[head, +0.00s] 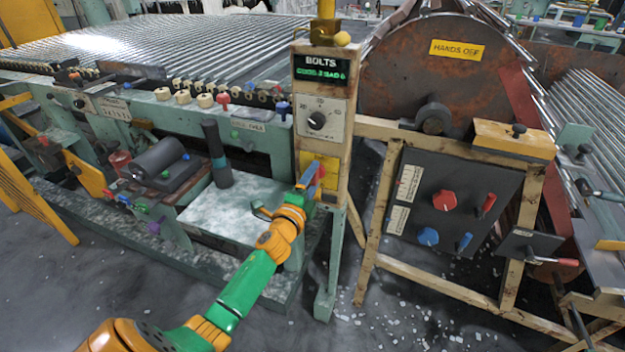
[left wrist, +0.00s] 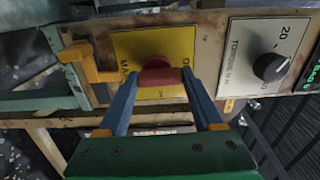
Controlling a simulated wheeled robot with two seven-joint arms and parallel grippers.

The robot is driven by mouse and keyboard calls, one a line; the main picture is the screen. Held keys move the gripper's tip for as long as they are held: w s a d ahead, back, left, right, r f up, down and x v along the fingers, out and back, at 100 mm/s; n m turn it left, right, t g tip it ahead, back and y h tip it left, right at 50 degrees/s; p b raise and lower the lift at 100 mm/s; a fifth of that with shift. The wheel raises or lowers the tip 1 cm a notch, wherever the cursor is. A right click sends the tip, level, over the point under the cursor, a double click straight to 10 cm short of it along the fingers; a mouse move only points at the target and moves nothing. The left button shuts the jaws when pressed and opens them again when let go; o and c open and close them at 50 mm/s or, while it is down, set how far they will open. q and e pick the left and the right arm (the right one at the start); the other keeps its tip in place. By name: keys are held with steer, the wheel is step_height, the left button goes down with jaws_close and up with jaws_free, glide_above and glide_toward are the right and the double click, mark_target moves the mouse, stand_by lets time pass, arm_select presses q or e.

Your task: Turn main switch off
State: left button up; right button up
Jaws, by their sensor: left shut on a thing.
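The main switch is a red handle (left wrist: 160,77) on a yellow plate (left wrist: 135,45) with partly hidden lettering. In the head view the yellow plate (head: 329,168) is on the front of the worn post, below a dial. My left gripper (head: 313,180) reaches up to it from below. In the left wrist view its blue fingers (left wrist: 158,85) are on both sides of the red handle, shut on it. The handle's base and exact angle are hard to tell. My right gripper is not in view.
A black dial (head: 317,120) on a white plate and a display reading BOLTS (head: 322,68) are above the switch. An orange bracket (left wrist: 88,62) juts out beside the yellow plate. A dark panel (head: 462,190) with red and blue knobs stands to the right.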

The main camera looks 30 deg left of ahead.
arm_select(q)
steer(key=o, duration=1.4)
steer(key=shift+c, duration=0.2)
steer(key=shift+s, duration=0.1)
steer(key=v, duration=0.7)
